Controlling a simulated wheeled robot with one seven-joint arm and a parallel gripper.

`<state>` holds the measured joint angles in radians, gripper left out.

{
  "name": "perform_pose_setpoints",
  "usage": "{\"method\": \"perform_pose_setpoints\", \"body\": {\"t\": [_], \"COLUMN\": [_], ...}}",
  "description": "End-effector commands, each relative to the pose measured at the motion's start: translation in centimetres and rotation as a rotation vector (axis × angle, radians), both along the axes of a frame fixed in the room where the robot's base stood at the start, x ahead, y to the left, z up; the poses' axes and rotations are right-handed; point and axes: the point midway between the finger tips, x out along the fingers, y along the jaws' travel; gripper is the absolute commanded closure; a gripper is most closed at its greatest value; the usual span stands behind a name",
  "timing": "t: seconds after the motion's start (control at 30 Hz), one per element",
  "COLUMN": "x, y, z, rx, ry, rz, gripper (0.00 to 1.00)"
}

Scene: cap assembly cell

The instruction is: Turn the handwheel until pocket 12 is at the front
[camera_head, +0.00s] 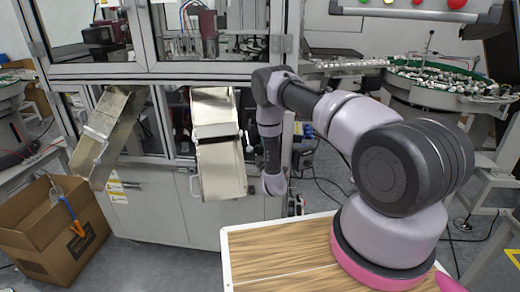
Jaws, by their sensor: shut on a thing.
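I cannot make out the handwheel or any numbered pocket in this view. My arm reaches out to the front of the machine cabinet (165,205), and its far section hangs down just right of the middle metal chute (220,165). The last link I can see ends low in front of the cabinet. A small lever with a pale ball end (248,147) stands at the right side of the middle chute, close to my arm.
A second metal chute (103,135) slopes at the left above an open cardboard box (50,225). A green-rimmed bowl feeder (450,80) full of small parts stands at the back right. Cables lie on the floor right of the cabinet. A wood-topped surface (275,250) lies in front.

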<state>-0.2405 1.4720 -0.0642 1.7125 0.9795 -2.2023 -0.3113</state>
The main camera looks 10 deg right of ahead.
Motion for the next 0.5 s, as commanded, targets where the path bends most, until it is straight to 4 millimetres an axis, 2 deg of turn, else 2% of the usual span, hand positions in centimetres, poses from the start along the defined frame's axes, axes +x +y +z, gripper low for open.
{"method": "perform_pose_setpoints", "body": {"t": [0.5], "x": [-0.11], "y": [0.08], "z": [-0.18], "rx": [-0.065], "ry": [0.025], "rz": [0.001], "gripper": [0.73]}}
